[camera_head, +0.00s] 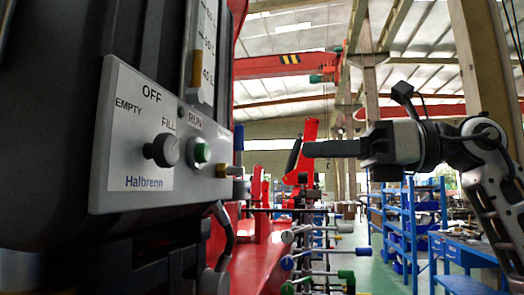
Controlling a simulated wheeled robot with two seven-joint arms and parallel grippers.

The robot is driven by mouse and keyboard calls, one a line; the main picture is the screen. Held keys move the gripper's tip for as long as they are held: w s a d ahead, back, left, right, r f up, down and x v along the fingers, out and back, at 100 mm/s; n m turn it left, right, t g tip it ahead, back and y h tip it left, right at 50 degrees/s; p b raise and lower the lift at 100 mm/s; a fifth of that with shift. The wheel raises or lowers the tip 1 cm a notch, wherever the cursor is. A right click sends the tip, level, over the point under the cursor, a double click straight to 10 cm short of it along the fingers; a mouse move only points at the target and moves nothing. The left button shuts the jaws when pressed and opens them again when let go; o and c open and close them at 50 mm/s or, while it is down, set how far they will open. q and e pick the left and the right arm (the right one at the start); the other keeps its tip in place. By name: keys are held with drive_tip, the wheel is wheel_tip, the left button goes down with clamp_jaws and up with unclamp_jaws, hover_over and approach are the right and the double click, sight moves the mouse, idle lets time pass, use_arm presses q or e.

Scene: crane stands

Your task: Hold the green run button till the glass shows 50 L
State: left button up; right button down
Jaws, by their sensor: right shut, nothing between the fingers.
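The green run button (201,152) sits in a grey collar on the grey control panel (103,190), under the word RUN. A dark selector knob (164,150) is left of it, among the words OFF, EMPTY and FILL; its pointing is unclear. The glass (198,70) is above the panel and cut by the top edge. Its amber column tops out a little above the mark that looks like 40 L; the mark above is hard to read. My right gripper (306,149) is shut and empty, fingers pointing left, well apart from the button. My left gripper is out of view.
A small brass fitting (228,171) sticks out at the panel's right edge, with a blue upright part (238,145) beyond. Red machinery (262,250) and coloured-tipped levers (320,275) are below. Blue shelving (400,225) stands behind. Open air lies between panel and gripper.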

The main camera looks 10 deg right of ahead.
sight(207, 153)
drive_tip(key=p+x, duration=0.3)
drive_tip(key=x, duration=0.9)
drive_tip(key=shift+a, duration=0.2)
drive_tip(key=shift+w+a+p, duration=0.2)
drive_tip(key=shift+a+p, duration=0.15)
drive_tip(key=shift+a, duration=0.15)
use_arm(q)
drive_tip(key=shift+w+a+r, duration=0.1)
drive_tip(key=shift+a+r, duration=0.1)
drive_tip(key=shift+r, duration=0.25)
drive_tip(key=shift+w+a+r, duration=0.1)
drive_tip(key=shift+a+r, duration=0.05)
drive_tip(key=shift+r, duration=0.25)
use_arm(e)
drive_tip(key=shift+a, duration=0.1)
drive_tip(key=shift+f, duration=0.1)
